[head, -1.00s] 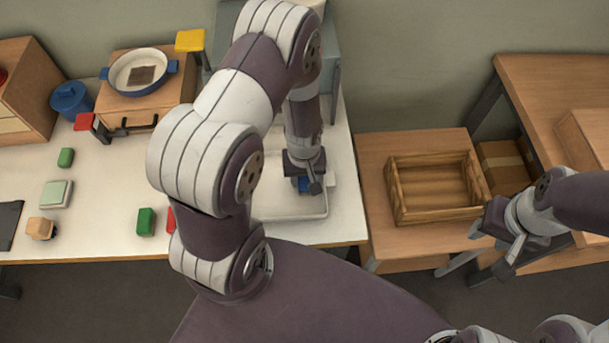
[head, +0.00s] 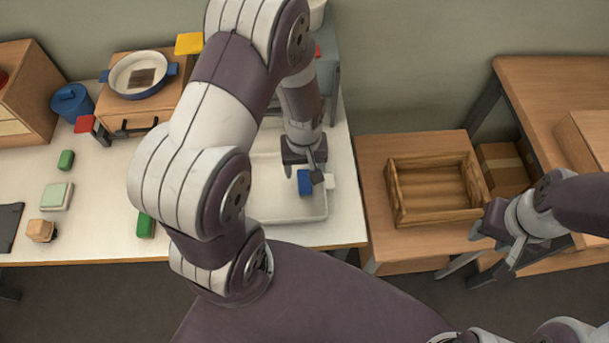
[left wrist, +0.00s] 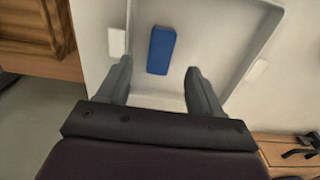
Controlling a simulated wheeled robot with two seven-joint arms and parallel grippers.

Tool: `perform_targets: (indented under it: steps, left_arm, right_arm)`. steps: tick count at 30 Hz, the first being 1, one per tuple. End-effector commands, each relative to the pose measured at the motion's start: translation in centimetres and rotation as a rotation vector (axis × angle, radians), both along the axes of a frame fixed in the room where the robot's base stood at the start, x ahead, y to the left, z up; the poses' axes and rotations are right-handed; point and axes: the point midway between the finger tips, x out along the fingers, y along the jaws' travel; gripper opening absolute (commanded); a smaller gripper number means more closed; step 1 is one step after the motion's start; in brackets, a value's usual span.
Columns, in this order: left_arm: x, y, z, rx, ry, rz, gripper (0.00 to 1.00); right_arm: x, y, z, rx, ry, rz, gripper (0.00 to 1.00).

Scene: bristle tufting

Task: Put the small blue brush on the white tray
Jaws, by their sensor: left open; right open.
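The small blue brush (head: 305,182) lies on the white tray (head: 285,209), near its right side. In the left wrist view the blue brush (left wrist: 161,50) rests on the floor of the white tray (left wrist: 236,50), between and beyond my fingers. My left gripper (head: 306,165) is open and empty, above the tray and apart from the brush; its two spread fingers show in the left wrist view (left wrist: 158,82). My right gripper (head: 492,240) is open and empty, to the right of the wooden crate. My left arm hides part of the tray and table.
A small white block (head: 329,181) is at the tray's right edge. A wooden crate (head: 436,216) stands on the side table to the right.

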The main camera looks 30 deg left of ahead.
Motion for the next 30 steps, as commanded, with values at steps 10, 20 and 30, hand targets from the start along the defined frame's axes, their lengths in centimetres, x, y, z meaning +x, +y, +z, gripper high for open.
perform_targets:
  steps: [10, 20, 30]
  left_arm:
    - [-0.2, -0.1, 6.6, 0.002, -0.010, -0.041, 0.66]
    - [-4.4, -2.0, 13.3, 0.035, -0.108, -0.554, 0.66]
    - [-4.6, -2.0, 13.5, 0.037, -0.112, -0.573, 0.66]
  right_arm:
    - [0.0, 0.0, 0.2, 0.000, 0.000, 0.000, 0.43]
    - [0.0, 0.0, 0.1, 0.000, 0.000, 0.000, 0.43]
    - [0.0, 0.0, 0.1, 0.000, 0.000, 0.000, 0.43]
